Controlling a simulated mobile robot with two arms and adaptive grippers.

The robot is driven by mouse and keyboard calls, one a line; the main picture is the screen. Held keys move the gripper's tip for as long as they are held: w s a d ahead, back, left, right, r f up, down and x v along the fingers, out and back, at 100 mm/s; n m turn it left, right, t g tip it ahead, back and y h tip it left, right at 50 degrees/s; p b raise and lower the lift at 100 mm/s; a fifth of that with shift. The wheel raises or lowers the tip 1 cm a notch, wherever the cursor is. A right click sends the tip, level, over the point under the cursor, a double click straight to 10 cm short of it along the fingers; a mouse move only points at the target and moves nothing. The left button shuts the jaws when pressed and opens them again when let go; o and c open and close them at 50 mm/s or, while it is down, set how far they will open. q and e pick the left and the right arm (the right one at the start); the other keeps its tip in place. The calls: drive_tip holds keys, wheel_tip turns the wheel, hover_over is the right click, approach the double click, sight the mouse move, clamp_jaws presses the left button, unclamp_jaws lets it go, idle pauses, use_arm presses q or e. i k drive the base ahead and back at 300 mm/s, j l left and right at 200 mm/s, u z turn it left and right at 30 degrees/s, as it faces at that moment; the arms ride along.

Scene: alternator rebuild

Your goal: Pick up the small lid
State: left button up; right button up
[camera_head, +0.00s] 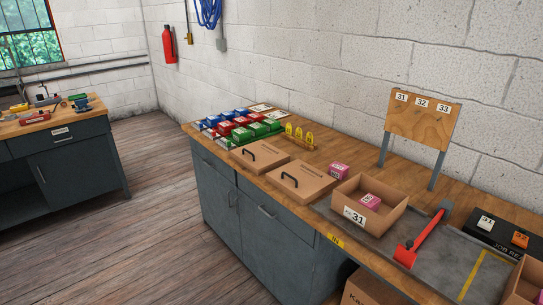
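Two flat cardboard lids with black bar handles lie on the wooden bench top, side by side near its front edge. The left lid (270,160) is farther away and looks slightly smaller. The right lid (312,181) is nearer and lies left of an open cardboard box. Both lie flat with their handles up, and nothing covers them. I cannot tell for sure from size alone which is the small lid. Neither of my grippers is in view.
The open box (355,217) marked 31 holds a pink packet. Another pink packet (339,170) lies behind the lids. Red, green and blue boxes (242,133) stand at the far left end. A red tool (420,238) lies right of the box. A numbered board (421,121) stands behind.

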sight(260, 157)
drive_tip(key=i+j+z, duration=0.2)
drive_tip(key=z, duration=0.3)
drive_tip(key=i+j+z, duration=0.1)
drive_tip(key=j+z, duration=0.15)
drive_tip(key=z, duration=0.25)
